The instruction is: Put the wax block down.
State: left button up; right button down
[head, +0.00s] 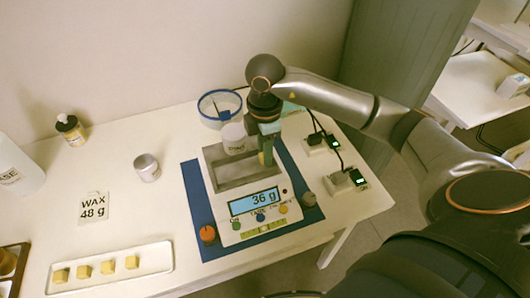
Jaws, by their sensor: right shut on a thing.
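My right gripper (265,150) reaches down over the back right part of the scale, beside a white labelled cup (234,136). It is shut on a wax block, which is mostly hidden by the fingers, so I cannot tell whether it touches the cup or the pan. The cup is at the back of the scale's pan (245,182). The scale's display (254,201) reads 36 g. Several yellow wax cubes (107,267) sit in a row on a long white tray (150,268) at front left. A card (93,207) reads WAX 48 g. My left gripper is out of view.
A blue-rimmed bowl (219,106) is behind. A metal tin (147,168) and yellow-black bottle (71,130) stand left.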

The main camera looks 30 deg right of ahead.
jog(key=shift+f, duration=0.55)
jog(key=shift+f, duration=0.15)
jog(key=c, duration=0.9)
grip_release()
